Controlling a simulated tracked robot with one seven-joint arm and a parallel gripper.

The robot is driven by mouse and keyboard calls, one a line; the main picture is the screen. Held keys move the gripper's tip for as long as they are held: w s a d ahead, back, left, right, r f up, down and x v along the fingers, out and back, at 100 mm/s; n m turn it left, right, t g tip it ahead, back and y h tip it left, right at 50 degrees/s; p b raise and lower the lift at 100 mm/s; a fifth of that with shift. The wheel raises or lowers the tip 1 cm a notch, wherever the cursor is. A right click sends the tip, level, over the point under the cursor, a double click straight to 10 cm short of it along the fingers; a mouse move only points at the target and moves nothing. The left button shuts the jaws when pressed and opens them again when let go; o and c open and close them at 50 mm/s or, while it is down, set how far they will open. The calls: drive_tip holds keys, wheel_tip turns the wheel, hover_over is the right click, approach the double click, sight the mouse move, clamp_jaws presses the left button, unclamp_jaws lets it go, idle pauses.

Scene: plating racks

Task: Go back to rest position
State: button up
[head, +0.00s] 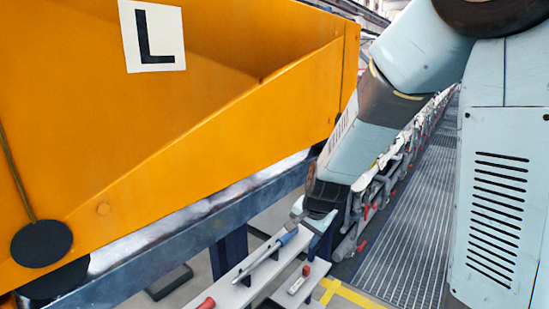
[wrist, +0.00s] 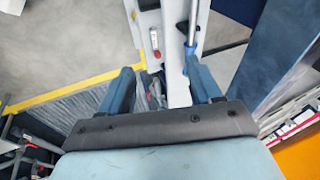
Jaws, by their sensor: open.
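My gripper (head: 317,219) hangs at the end of my lowered arm, just beyond the blue-handled end of a long tool (head: 262,260) in the head view. The tool lies along a white rail (head: 224,290). In the wrist view my gripper (wrist: 162,82) has its two blue fingers spread apart, with nothing visibly held. The tool's blue handle (wrist: 190,48) shows beyond the fingers, close to the right one. Whether the fingers touch the rail cannot be told.
A large orange body marked L (head: 230,150) fills the left, above a dark blue beam (head: 190,228). A small red-and-white item (head: 299,280) lies on a lower white ledge. Red-handled racks (head: 385,180) line a grated walkway (head: 410,240), which looks clear.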

drive_tip(key=s+d+r+n+h, duration=0.1)
drive_tip(key=s+d+r+n, duration=0.2)
drive_tip(key=s+d+r, duration=0.5)
drive_tip(key=s+d+r+n+t+h, duration=0.1)
drive_tip(key=s+d+r+n, duration=0.2)
drive_tip(key=s+d+r, duration=0.4)
drive_tip(key=s+r, duration=0.4)
drive_tip(key=s, duration=0.1)
drive_tip(key=shift+d+r+n, duration=0.15)
drive_tip(key=shift+d+n, duration=0.2)
drive_tip(key=shift+n, duration=0.05)
